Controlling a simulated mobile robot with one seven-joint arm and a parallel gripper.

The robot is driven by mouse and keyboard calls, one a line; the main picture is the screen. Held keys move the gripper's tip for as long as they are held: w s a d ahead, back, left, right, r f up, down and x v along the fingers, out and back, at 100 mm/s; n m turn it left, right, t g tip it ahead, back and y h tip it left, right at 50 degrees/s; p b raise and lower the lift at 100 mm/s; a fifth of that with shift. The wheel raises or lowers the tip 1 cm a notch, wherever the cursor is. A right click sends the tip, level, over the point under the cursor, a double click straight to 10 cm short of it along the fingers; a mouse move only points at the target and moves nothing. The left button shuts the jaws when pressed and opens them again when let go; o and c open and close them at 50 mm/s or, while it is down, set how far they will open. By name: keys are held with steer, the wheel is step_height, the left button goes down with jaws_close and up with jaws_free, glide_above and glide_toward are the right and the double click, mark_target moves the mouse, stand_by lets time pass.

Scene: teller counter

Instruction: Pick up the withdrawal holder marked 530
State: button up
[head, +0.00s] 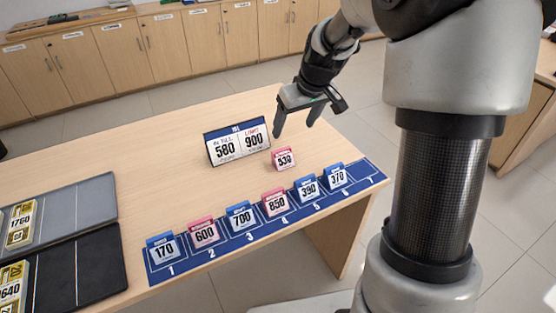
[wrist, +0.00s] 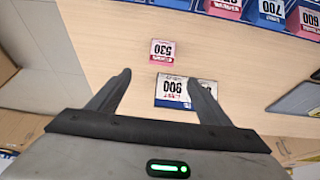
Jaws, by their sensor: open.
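The withdrawal holder marked 530 (head: 283,158) is a small pink block standing alone on the wooden table, to the right of the display sign. In the wrist view it (wrist: 162,52) shows upside down, just beyond my fingertips and between their lines. My gripper (head: 292,130) is above the table, behind the 530 holder, with its fingers pointing down. It is open and empty. In the wrist view my gripper (wrist: 160,80) has its two fingers spread apart, and the sign lies partly in view between and behind them.
A standing sign (head: 238,142) reads 580 and 900. A blue numbered strip (head: 265,227) carries a row of several pink and blue holders along the front edge. Grey and black trays (head: 85,205) lie at left.

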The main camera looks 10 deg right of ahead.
steer(key=b, duration=0.2)
glide_toward(282, 150)
steer(key=x, duration=0.5)
steer(key=shift+d+f, duration=0.2)
steer(key=shift+f, duration=0.1)
steer(key=shift+a+b+x, duration=0.1)
steer(key=shift+b+x, duration=0.35)
steer(key=shift+x, duration=0.85)
steer(key=shift+a+b+x, duration=0.15)
steer(key=shift+b+x, duration=0.25)
steer(key=shift+x, duration=0.95)
steer(key=shift+r, duration=0.15)
steer(key=c, duration=1.1)
